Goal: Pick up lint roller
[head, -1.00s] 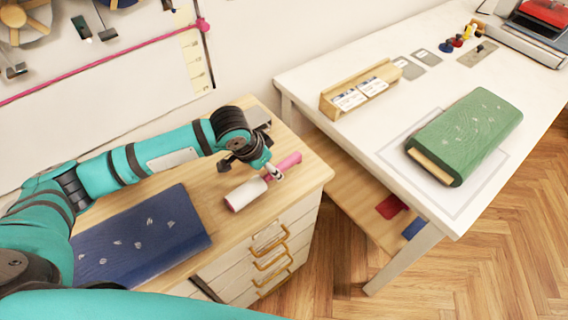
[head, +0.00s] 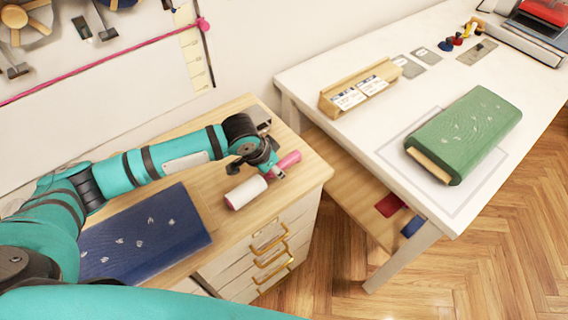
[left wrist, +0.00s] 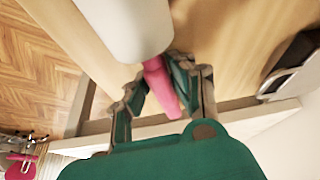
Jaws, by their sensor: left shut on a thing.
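The lint roller lies on the wooden top of the drawer cabinet, with a white roll (head: 246,192) and a pink handle (head: 290,160). My left gripper (head: 273,173) is at the handle, close to the roll, and hides part of it. In the left wrist view the pink handle (left wrist: 160,86) is between the two fingers of my left gripper (left wrist: 158,72), which is shut on it. The white roll (left wrist: 124,25) shows beyond the fingers. My right gripper is not in view.
A dark blue fabric bolt (head: 150,232) lies on the cabinet (head: 225,228) at left. A white table (head: 390,135) at right holds a green fabric bolt (head: 465,135) and a wooden card holder (head: 360,88). A gap separates cabinet and table.

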